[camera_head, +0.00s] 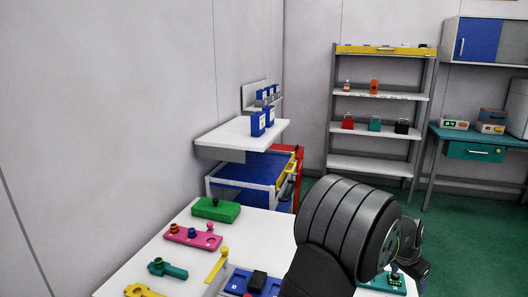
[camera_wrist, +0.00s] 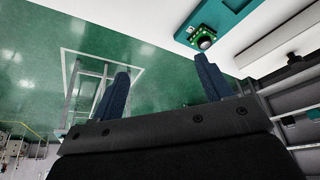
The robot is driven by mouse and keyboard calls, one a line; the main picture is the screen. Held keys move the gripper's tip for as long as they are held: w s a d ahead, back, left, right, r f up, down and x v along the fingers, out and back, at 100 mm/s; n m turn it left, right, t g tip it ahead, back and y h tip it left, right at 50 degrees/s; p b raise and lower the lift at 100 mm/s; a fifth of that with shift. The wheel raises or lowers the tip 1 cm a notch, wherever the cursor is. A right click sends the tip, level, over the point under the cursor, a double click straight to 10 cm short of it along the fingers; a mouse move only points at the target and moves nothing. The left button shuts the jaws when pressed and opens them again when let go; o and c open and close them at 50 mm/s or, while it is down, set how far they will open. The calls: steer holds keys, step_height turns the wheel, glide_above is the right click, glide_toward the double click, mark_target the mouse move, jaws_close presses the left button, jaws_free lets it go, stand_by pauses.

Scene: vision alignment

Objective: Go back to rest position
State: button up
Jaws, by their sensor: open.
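My gripper (camera_wrist: 163,72) shows in the wrist view with its two dark blue fingers spread wide and nothing between them. Beyond the fingers lies the green floor (camera_wrist: 50,30). In the head view my dark arm link covers the lower right of the white table (camera_head: 222,240), and the gripper end is only partly visible behind it. A teal plate with a round camera-like part (camera_head: 394,279) lies at the table's right edge. It also shows in the wrist view (camera_wrist: 205,42), just past the right finger and apart from it.
On the table are a green block (camera_head: 216,209), a pink plate with knobs (camera_head: 193,236), a teal part (camera_head: 167,268), yellow parts and a blue plate (camera_head: 238,284). A white shelf (camera_head: 238,134) with blue boxes stands behind. A grey rack (camera_head: 380,95) stands at the back wall.

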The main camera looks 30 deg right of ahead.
steer(key=w+f, duration=0.1)
steer(key=w, duration=0.2)
steer(key=w+d+f, duration=0.1)
steer(key=w+f, duration=0.1)
steer(key=w, duration=0.2)
steer(key=w+d+f, duration=0.1)
steer(key=w, duration=0.2)
steer(key=shift+w+f, duration=0.25)
steer(key=shift+f, duration=0.1)
stand_by(1.0)
